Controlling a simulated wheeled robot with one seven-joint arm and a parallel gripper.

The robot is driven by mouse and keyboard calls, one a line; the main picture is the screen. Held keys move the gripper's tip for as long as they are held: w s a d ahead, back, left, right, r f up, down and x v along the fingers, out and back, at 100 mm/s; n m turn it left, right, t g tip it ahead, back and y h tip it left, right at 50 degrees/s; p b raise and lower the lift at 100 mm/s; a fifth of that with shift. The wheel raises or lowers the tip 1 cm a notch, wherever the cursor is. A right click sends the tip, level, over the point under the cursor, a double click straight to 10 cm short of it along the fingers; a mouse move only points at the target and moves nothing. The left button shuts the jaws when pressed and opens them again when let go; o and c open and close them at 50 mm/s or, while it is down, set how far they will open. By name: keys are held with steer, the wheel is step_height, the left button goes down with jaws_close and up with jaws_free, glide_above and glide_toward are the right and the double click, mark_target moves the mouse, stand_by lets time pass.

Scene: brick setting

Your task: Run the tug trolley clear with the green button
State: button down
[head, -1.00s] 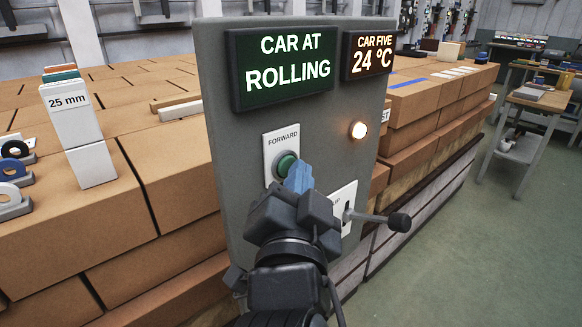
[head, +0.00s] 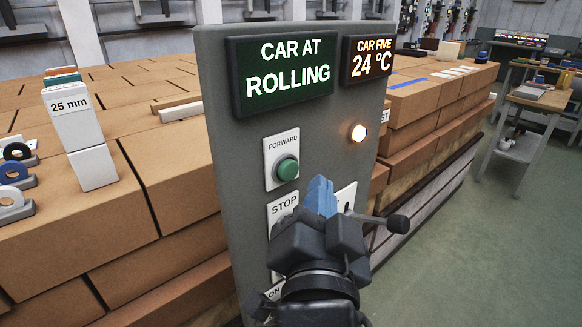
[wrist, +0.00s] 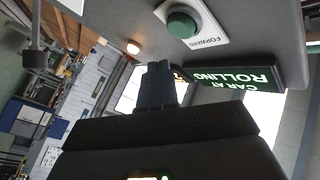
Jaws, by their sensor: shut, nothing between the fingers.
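The green button (head: 287,169) sits on a white plate marked FORWARD on the grey control panel (head: 225,130). The green button also shows in the wrist view (wrist: 182,24), near the top. My gripper (head: 321,190) is shut and empty, its blue fingertips to the lower right of the button and apart from it. A plate marked STOP (head: 284,205) lies below the FORWARD plate, its lower part hidden by my gripper. The green display (head: 287,75) reads "CAR AT ROLLING". The trolley itself cannot be made out.
A lever with a black knob (head: 398,223) juts out from the panel right of my gripper. A lit lamp (head: 358,132) is above it. The second display (head: 368,58) reads "CAR FIVE 24 °C". Stacked bricks (head: 150,180) flank the panel. Floor at right is open.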

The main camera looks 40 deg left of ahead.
steer(key=shift+s+d+p, duration=0.15)
steer(key=shift+d+p, duration=0.15)
steer(key=shift+d, duration=1.05)
steer(key=shift+f, duration=0.1)
steer(key=s+d+f+h, duration=0.2)
steer(key=d+f, duration=0.3)
steer(key=d, duration=0.3)
steer(key=s+d+f+n+h, duration=0.1)
steer(key=d+f, duration=0.4)
steer(key=d, duration=0.3)
steer(key=s+d+f+h, duration=0.2)
steer(key=d+f, duration=0.3)
steer(key=d, duration=0.4)
steer(key=s+d+h, duration=0.3)
steer(key=s+d, duration=0.5)
steer(key=s, duration=0.3)
steer(key=s+d+m+h, duration=0.1)
steer(key=s+d+h, duration=0.3)
steer(key=s+d, duration=0.4)
steer(key=s, duration=0.3)
steer(key=shift+f+m+h, duration=0.3)
steer(key=shift+d, duration=0.1)
